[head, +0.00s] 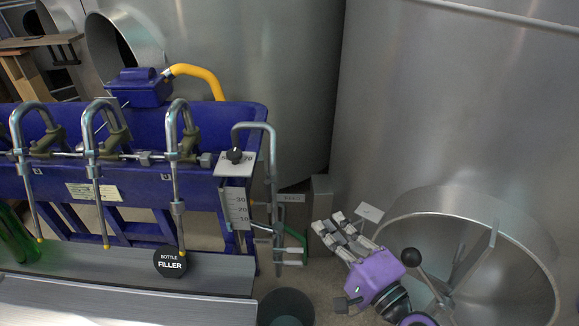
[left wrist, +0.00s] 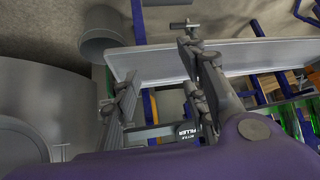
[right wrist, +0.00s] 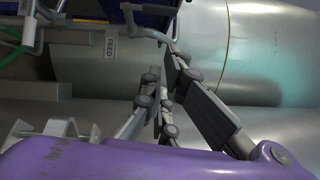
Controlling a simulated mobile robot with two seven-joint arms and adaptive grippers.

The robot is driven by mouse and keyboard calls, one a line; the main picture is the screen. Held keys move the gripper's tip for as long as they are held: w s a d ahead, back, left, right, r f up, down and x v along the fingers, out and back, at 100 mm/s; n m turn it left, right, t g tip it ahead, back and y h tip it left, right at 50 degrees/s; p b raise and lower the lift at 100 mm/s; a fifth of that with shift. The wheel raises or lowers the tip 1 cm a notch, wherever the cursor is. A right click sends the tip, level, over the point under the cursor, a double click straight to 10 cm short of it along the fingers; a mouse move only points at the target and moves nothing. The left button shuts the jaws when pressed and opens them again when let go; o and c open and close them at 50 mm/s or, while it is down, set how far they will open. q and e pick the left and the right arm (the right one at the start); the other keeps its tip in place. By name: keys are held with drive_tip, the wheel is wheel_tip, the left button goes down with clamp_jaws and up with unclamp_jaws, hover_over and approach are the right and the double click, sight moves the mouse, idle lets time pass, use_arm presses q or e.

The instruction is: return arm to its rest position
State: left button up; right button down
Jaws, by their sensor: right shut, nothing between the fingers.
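My right gripper (head: 331,226) is on the purple end of my right arm (head: 378,276), low and right of centre in the head view. Its fingers point up and left, towards a grey box beside the bottle filler. In the right wrist view the fingers of this gripper (right wrist: 160,82) are close together with nothing between them. My left gripper (left wrist: 160,68) shows only in the left wrist view. Its fingers are spread apart, and no held thing shows between them. A grey trough lies beyond them.
The blue bottle filler (head: 145,178) with curved metal spouts stands at left. A grey tray (head: 120,270) runs below it. Large steel tanks (head: 460,100) fill the back and right. A round tank opening (head: 480,260) is close to my right arm. Green bottles (head: 15,240) stand at far left.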

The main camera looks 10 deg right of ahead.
drive_tip(key=s+f+n+g+h+p, duration=0.1)
drive_tip(key=s+f+n+g, duration=0.25)
drive_tip(key=f+n, duration=0.4)
drive_tip(key=s+f+n+g+h+p, duration=0.1)
drive_tip(key=s+f+n+g+p, duration=0.1)
drive_tip(key=s+f+n, duration=0.5)
use_arm(q)
wheel_tip(320, 180, up, 6)
drive_tip(key=w+p, duration=0.1)
drive_tip(key=p, duration=0.2)
drive_tip(key=shift+w+d, duration=0.25)
drive_tip(key=shift+d, duration=0.2)
use_arm(e)
drive_tip(key=s+f+g+h, duration=0.1)
drive_tip(key=s+f, duration=0.3)
drive_tip(key=s, duration=0.4)
drive_tip(key=s+d+f+n+g+h, duration=0.1)
drive_tip(key=s+f+g+h, duration=0.1)
drive_tip(key=s+f, duration=0.3)
drive_tip(key=s, duration=0.3)
drive_tip(key=shift+f+g, duration=0.3)
drive_tip(key=shift+g, duration=0.05)
use_arm(q)
drive_tip(key=shift+w+d+r+t, duration=0.2)
drive_tip(key=shift+w+d+t, duration=0.1)
drive_tip(key=shift+w, duration=0.1)
use_arm(e)
drive_tip(key=shift+n, duration=0.25)
